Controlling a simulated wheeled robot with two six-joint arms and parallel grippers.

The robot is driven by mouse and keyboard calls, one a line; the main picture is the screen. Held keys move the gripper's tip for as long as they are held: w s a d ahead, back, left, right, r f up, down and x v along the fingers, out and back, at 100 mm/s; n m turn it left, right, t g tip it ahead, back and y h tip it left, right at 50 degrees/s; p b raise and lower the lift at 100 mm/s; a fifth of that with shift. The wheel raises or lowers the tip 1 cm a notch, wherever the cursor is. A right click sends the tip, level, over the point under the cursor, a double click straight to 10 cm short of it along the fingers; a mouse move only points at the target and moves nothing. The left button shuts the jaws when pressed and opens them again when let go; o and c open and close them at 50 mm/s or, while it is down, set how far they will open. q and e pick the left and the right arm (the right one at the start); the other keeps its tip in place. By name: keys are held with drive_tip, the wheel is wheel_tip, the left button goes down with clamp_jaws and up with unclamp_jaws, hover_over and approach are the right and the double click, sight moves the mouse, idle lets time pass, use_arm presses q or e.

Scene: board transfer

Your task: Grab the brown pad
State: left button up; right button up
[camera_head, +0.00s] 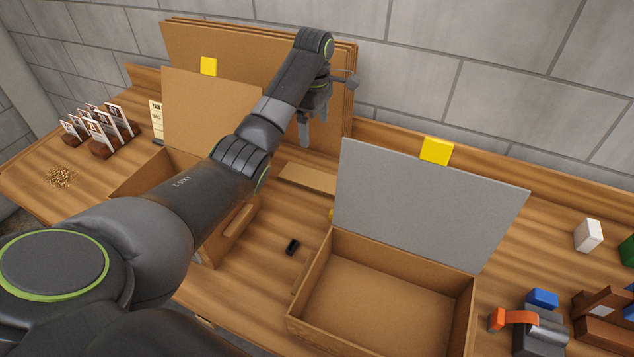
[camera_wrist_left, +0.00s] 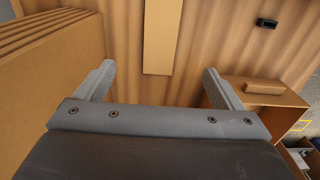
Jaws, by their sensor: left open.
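The brown pad (camera_head: 307,178) is a flat cardboard-coloured strip lying on the wooden table between the two open boxes. In the left wrist view the pad (camera_wrist_left: 161,36) runs down from the top edge, centred between my finger lines and beyond the fingertips. My left gripper (camera_head: 312,128) is open and empty, above the table behind the pad, with its fingers pointing down. Its two fingers also show apart in the left wrist view (camera_wrist_left: 160,85). My right gripper is in neither view.
Tall cardboard sheets (camera_head: 340,90) stand against the wall close to my left gripper. An open box (camera_head: 300,318) with a grey lid (camera_head: 425,205) is at right; another box (camera_head: 140,182) is partly behind my arm. A small black object (camera_head: 292,246) lies between them.

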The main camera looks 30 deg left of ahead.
use_arm(q)
drive_tip(key=b, duration=0.6)
hover_over(314, 178)
wheel_tip(314, 178, down, 6)
drive_tip(key=f, duration=0.1)
wheel_tip(314, 178, down, 3)
drive_tip(key=shift+f+p, duration=0.1)
drive_tip(key=shift+p, duration=0.4)
drive_tip(key=shift+f+p, duration=0.55)
drive_tip(key=shift+f, duration=2.8)
drive_tip(key=c, duration=1.1)
